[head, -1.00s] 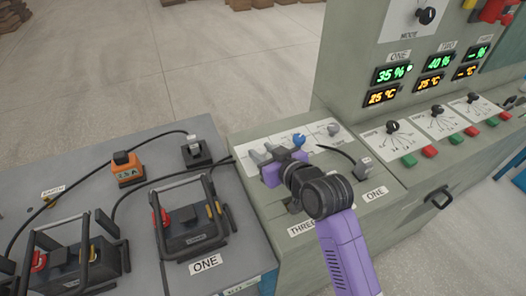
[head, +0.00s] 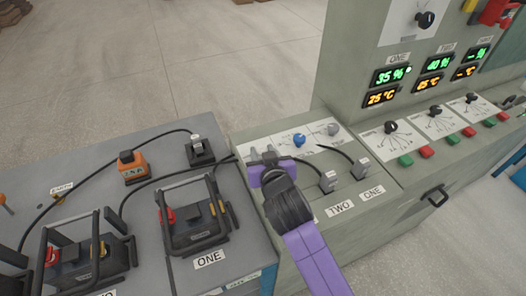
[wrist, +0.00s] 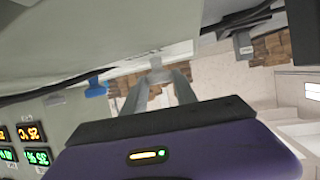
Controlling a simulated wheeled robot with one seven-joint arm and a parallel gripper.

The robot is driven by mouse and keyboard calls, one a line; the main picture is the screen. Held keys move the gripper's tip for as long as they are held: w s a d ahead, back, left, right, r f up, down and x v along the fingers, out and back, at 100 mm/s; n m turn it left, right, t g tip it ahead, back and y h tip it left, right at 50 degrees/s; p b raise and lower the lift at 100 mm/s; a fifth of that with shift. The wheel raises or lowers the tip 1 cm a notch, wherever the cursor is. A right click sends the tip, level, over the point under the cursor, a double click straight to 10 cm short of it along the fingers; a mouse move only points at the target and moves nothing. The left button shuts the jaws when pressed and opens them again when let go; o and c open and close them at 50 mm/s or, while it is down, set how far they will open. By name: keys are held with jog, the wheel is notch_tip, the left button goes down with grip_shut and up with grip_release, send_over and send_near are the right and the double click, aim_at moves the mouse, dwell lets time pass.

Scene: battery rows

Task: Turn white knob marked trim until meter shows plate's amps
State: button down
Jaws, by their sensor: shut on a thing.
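My gripper (head: 263,155) is at the left end of the white control strip on the grey cabinet. In the wrist view its two grey fingers (wrist: 160,92) are closed around a pale knob (wrist: 157,73). The fingers and purple palm hide most of that knob in the head view, and I cannot read its mark. A blue knob (head: 299,140) stands to its right, and a pale grey knob (head: 333,129) beyond that. An orange block (head: 132,168) with an amps figure, seemingly 2.5 A, sits on the left bench. I cannot pick out an amps meter.
Cable plugs stand above the labels TWO (head: 340,209) and ONE (head: 372,192), right of my gripper. Displays (head: 388,75) show 35 % and 25 °C for ONE. Caged batteries (head: 192,225) and cables crowd the left bench. Open floor lies behind.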

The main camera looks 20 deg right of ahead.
jog(key=c, duration=1)
grip_release()
jog(key=shift+o, duration=0.2)
jog(key=shift+s, duration=0.1)
jog(key=v, duration=0.7)
jog(key=shift+s+r, duration=0.1)
jog(key=shift+s, duration=0.05)
jog(key=shift+s+r, duration=0.1)
